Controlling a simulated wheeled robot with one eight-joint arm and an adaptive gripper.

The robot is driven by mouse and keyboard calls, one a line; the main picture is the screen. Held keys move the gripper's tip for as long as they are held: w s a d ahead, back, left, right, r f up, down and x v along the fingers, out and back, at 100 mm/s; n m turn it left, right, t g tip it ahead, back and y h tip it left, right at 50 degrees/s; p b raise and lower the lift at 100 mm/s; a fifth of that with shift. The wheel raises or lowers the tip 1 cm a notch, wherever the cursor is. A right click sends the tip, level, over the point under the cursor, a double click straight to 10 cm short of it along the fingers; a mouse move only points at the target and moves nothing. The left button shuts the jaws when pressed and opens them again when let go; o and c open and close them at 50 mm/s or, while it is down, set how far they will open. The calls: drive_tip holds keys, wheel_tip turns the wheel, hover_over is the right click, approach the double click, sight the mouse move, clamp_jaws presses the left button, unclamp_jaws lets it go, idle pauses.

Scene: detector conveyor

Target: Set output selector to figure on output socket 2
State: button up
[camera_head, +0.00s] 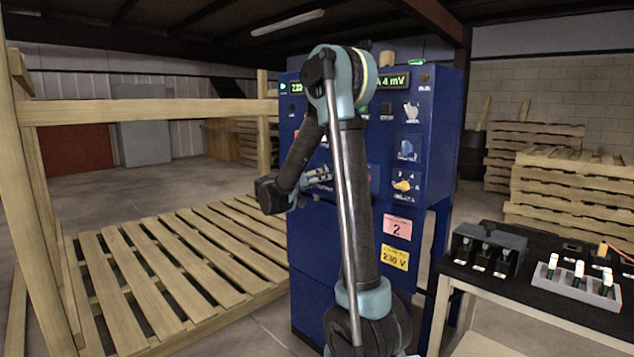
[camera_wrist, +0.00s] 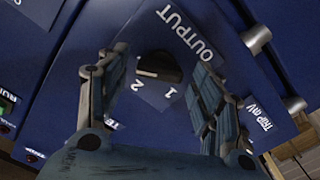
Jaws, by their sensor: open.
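The output selector (camera_wrist: 160,67) is a dark knob on the blue panel in the wrist view, with the word OUTPUT and the figures 1 and 2 around it. A pale mark shows on its left side, on the side of the 2; its exact setting is hard to read. My gripper (camera_wrist: 159,70) is open, with one finger on each side of the knob and gaps visible between. In the head view my gripper (camera_head: 318,178) is in front of the blue cabinet (camera_head: 318,245), partly hidden by my arm, which also hides the selector. A pink card (camera_head: 398,228) reads 2.
A yellow card (camera_head: 394,258) reads 230 V. A TRIP mV label (camera_wrist: 260,117) is right of my gripper. A black table (camera_head: 540,290) with switch boxes stands at right. A wooden pallet rack (camera_head: 150,112) stands at left, pallets (camera_head: 545,180) behind right.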

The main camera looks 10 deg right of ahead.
drive_tip(key=c, duration=1.1)
drive_tip(key=shift+o, duration=0.2)
drive_tip(key=shift+n, duration=0.3)
drive_tip(key=n, duration=1.1)
drive_tip(key=shift+w+a+f, duration=0.15)
drive_tip(key=shift+f, duration=0.1)
